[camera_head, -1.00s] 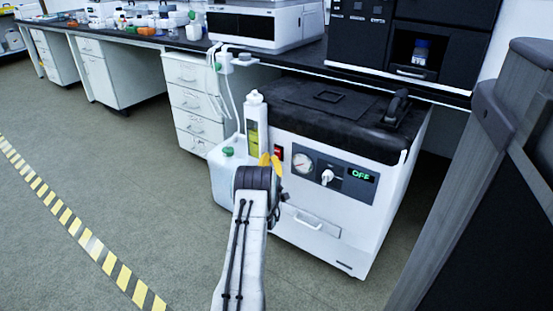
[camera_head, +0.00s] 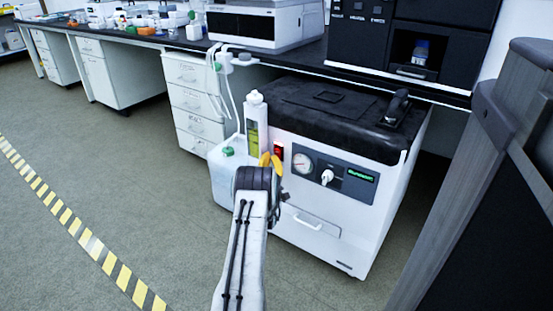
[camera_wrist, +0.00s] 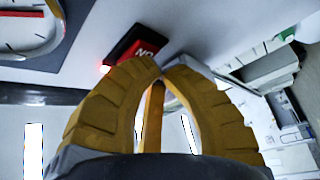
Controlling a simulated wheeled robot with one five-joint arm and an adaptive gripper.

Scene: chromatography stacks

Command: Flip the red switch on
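The red switch (camera_head: 279,150) is on the front of the white machine (camera_head: 325,215), left of the round gauge (camera_head: 302,163). In the wrist view the red switch (camera_wrist: 143,51) sits in a black housing, with upside-down lettering that seems to read ON and a glowing red spot at its lower left. My gripper (camera_head: 270,160) has yellow fingers; in the wrist view its fingertips (camera_wrist: 161,66) meet, with nothing seen between them. They are at the switch's lower edge and partly cover it; I cannot tell whether they touch it. The machine's display (camera_head: 361,174) shows green text too small to read.
A white knob (camera_head: 327,177) is right of the gauge. A bottle with yellow-green liquid (camera_head: 256,125) and a white jug (camera_head: 227,175) stand left of the machine. A dark bench (camera_head: 330,58) overhangs behind it. Floor at left is clear.

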